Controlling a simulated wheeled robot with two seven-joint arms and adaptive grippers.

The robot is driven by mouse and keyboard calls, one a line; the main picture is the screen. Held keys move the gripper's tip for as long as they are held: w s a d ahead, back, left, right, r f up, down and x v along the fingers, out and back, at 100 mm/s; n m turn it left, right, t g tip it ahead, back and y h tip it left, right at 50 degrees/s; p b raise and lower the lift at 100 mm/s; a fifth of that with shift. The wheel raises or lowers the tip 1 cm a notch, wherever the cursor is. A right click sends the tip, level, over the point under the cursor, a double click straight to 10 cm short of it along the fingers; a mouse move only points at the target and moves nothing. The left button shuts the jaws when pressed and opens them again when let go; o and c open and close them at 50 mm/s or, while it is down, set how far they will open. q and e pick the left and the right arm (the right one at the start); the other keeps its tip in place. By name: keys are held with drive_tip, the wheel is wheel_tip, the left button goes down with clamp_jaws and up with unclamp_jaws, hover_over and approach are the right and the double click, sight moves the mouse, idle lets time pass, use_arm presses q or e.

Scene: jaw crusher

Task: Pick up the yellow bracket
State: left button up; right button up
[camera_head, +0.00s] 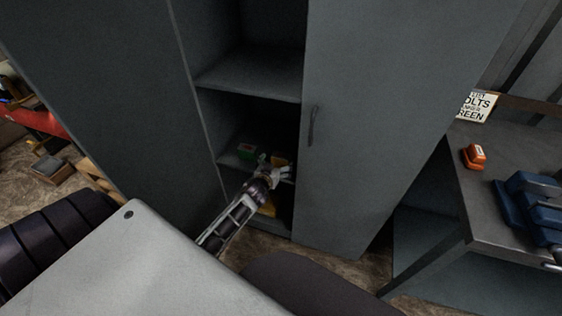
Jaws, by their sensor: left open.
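A small yellow-orange item (279,160) sits on a shelf in the grey cabinet, right behind my left gripper. A second yellow item (268,208) lies lower, at the cabinet's bottom, partly hidden by my left arm. I cannot tell by shape which of them is the yellow bracket. My left gripper (286,172) is open at the front of that shelf, overlapping the upper yellow item in the view. I cannot tell whether they touch. My right gripper is out of view.
The cabinet's right door (375,120) is close beside the opening. An empty shelf (250,75) is above. At right, a workbench (500,215) holds an orange item (474,157) and a blue item (535,205).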

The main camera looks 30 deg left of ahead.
use_arm(q)
drive_tip(key=shift+w+a+f, duration=0.15)
drive_tip(key=shift+w+f, duration=0.05)
drive_tip(key=shift+w, duration=0.55)
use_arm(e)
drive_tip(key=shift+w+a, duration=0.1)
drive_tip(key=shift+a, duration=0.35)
use_arm(q)
drive_tip(key=shift+w, duration=0.1)
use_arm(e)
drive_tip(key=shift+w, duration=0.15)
